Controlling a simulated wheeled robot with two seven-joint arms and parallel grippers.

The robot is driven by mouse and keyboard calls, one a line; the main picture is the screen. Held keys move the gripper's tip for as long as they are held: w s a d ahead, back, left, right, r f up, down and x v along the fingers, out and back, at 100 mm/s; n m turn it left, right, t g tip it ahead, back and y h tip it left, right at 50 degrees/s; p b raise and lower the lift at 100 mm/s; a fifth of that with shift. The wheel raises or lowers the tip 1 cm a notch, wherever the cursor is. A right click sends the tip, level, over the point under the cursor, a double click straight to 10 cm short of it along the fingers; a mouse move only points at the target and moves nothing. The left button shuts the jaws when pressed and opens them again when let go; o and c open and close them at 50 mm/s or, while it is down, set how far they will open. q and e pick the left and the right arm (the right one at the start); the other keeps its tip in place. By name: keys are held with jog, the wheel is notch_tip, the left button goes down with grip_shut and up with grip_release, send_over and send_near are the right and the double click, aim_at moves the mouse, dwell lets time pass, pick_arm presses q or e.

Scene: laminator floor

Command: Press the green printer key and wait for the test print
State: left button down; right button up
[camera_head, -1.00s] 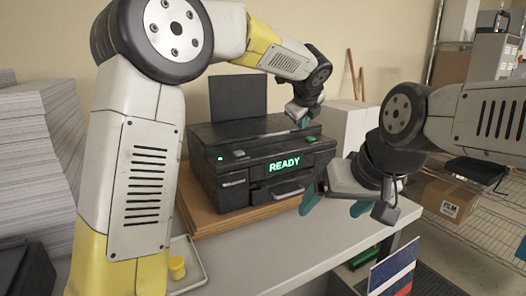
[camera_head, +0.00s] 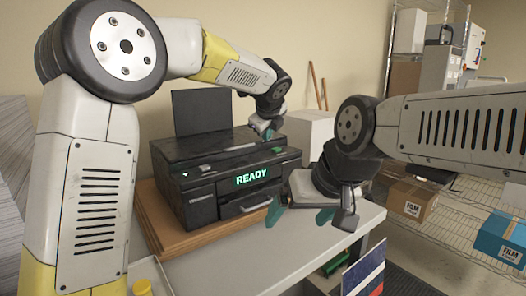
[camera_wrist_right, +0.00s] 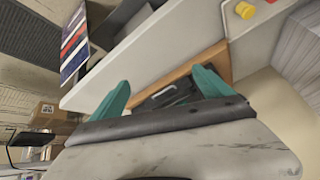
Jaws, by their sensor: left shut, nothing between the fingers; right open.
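The black printer (camera_head: 225,190) stands on a wooden board (camera_head: 180,239) on the grey bench. Its display (camera_head: 252,176) reads READY in green letters. A small green patch, perhaps the green key (camera_head: 277,149), shows at the printer's right top edge, partly hidden by my left gripper. My left gripper (camera_head: 267,134) is shut and empty, pointing down just above that edge; I cannot tell whether it touches. My right gripper (camera_head: 298,218) is open and empty, in front of the printer's right side. In the right wrist view, part of the printer (camera_wrist_right: 170,94) shows between its teal fingers (camera_wrist_right: 161,77).
A white box (camera_head: 308,133) stands behind the printer. The bench right of the printer is bare.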

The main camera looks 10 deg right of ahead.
jog(key=shift+c, duration=0.2)
dwell(0.3)
grip_shut()
dwell(1.5)
